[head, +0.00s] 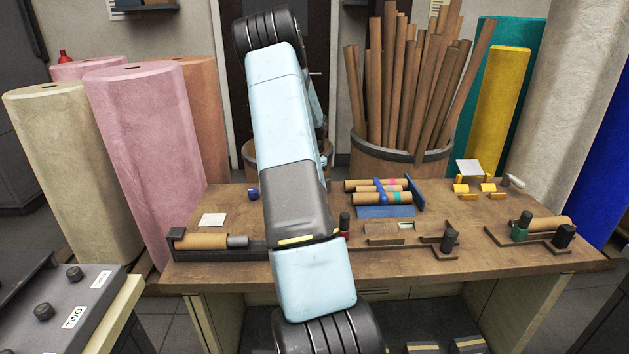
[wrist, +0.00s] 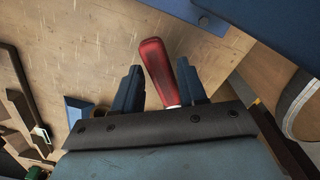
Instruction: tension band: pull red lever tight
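The red lever (wrist: 158,72) shows in the wrist view as a tapered red handle, with a small pale part at its near end. My gripper (wrist: 158,85) is open, with one dark blue finger on each side of the lever. Gaps show beside the handle, though I cannot tell how deep it sits between the fingers. In the head view my arm hides my gripper and the lever. There, a blue band (head: 379,188) crosses several cardboard rolls (head: 399,198) beside a blue upright plate (head: 414,193).
The wooden workbench (head: 230,257) carries a dark tray with a brown roll (head: 203,241) at left. A red and black peg (head: 344,222) stands right of my arm. Dark fixtures with knobs (head: 450,238) stand farther right. A barrel of tubes (head: 405,160) is behind the bench.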

